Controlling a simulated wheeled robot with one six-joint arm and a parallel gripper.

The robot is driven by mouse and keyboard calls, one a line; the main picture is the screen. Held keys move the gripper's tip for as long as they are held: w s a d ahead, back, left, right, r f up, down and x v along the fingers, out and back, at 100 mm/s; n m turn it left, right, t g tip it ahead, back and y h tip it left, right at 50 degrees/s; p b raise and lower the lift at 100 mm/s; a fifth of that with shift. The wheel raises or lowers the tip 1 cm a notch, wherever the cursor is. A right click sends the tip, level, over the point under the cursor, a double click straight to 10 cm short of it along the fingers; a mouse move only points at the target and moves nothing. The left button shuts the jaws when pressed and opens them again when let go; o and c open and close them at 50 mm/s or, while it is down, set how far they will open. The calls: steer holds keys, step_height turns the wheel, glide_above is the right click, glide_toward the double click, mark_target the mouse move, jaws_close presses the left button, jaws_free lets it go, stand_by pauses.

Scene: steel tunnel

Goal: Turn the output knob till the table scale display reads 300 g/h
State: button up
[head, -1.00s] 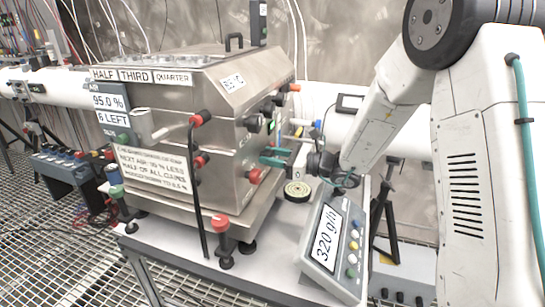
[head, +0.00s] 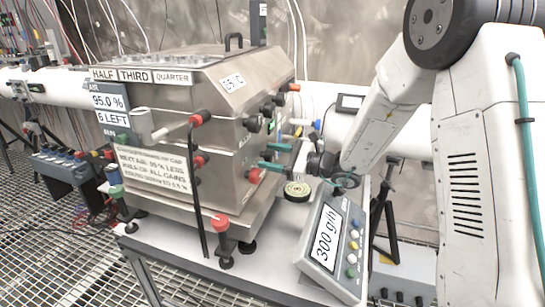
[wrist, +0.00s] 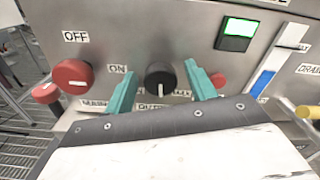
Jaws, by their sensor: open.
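The table scale (head: 335,240) stands on the table to the right of the steel box, and its tilted display (head: 326,240) reads 300 g/h. The output knob (wrist: 160,80) is round and black with a white mark that points down in the wrist view. The label under it is partly hidden by my gripper. My gripper (wrist: 163,88) is open, with one teal finger on each side of the knob. Gaps show between the fingers and the knob. In the head view my gripper (head: 277,156) is at the box's right side, where the knob cannot be made out clearly.
The steel box (head: 195,100) carries several other knobs.

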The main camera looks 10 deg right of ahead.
steer(key=v, duration=0.7)
steer(key=shift+s+d, duration=0.2)
steer(key=shift+d, duration=0.1)
steer(key=s+n+g+h, duration=0.1)
steer(key=s+n+g, duration=0.2)
steer(key=s, duration=0.3)
steer(key=s+a+n+g+h, duration=0.1)
steer(key=s+n+g+h, duration=0.1)
steer(key=s+n+g, duration=0.2)
steer(key=s+a+n+g+h, duration=0.1)
steer(key=s+n+g, duration=0.3)
steer(key=s, duration=0.6)
steer(key=shift+s+a+f+n+h, duration=0.25)
steer(key=shift+f+n+h, duration=0.15)
steer(key=shift+h, duration=0.1)
steer(key=s+d+r+n+t+h, duration=0.1)
steer(key=s+d+r+n+h, duration=0.3)
steer(key=s, duration=0.3)
steer(key=s+d+r+n+t+h, duration=0.2)
steer(key=s+d+r+n+h, duration=0.1)
steer(key=s, duration=0.5)
steer(key=d+n+h, duration=0.1)
steer(key=d+h, duration=0.1)
steer(key=h, duration=0.1)
steer(key=shift+d+r+n+h, duration=0.3)
steer(key=shift+d+r, duration=0.05)
stand_by(2.4)
